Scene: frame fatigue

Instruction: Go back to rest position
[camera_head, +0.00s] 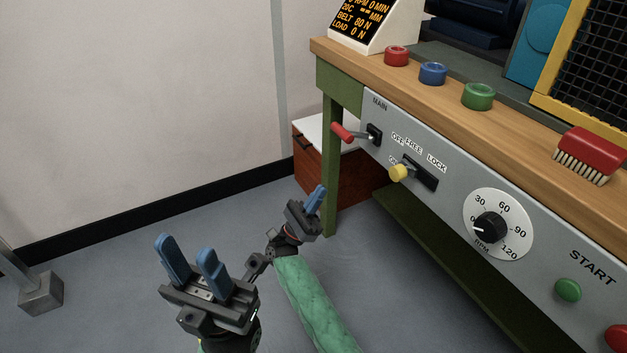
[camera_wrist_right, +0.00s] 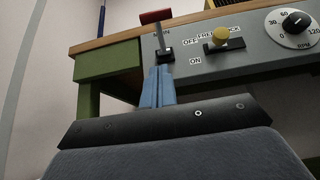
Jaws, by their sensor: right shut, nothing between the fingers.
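My left gripper (camera_head: 190,258) is open and empty, low over the floor at the lower left of the head view. My right gripper (camera_head: 315,198), on the arm with the green sleeve, has its blue fingers together and holds nothing. It is in front of the bench's left leg, below the red-handled MAIN lever (camera_head: 345,132) and apart from it. In the right wrist view the closed fingers (camera_wrist_right: 158,88) point toward the panel, with the red lever handle (camera_wrist_right: 156,16) above them.
The wooden bench (camera_head: 340,51) carries red (camera_head: 397,56), blue (camera_head: 433,73) and green (camera_head: 478,96) rings, a red brush (camera_head: 593,153) and a display (camera_head: 370,20). Its panel has a yellow knob (camera_head: 398,173) and an RPM dial (camera_head: 490,228). A brown cabinet (camera_head: 315,170) stands behind the leg. Floor to the left is mostly clear.

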